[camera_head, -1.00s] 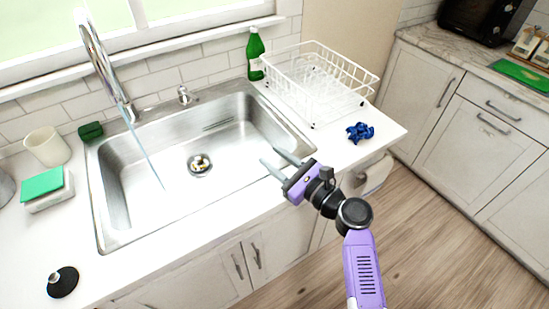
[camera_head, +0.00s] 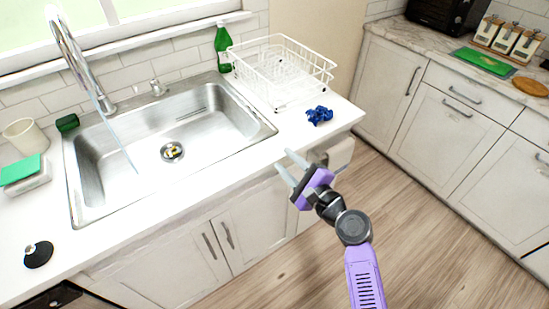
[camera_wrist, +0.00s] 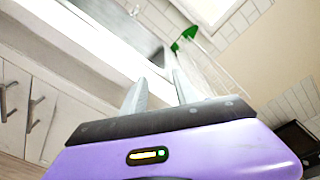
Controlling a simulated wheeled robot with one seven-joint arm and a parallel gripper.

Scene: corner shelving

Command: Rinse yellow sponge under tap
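I cannot make out a clear yellow sponge; a small yellowish patch shows at the drain (camera_head: 172,152) of the steel sink (camera_head: 200,128). The chrome tap (camera_head: 75,55) stands behind the sink, and a thin stream of water (camera_head: 125,147) falls from it into the basin. A dark green sponge-like block (camera_head: 67,123) sits at the sink's back left corner. A bright green pad (camera_head: 20,169) lies on a white holder at left. My gripper (camera_head: 288,166) is open and empty by the counter's front edge, right of the sink. Its spread fingers show in the wrist view (camera_wrist: 157,82).
A white dish rack (camera_head: 280,68), a green bottle (camera_head: 222,48) and a crumpled blue cloth (camera_head: 319,115) are on the counter right of the sink. A black round-based item (camera_head: 38,254) lies at front left. Open floor (camera_head: 440,230) is at right.

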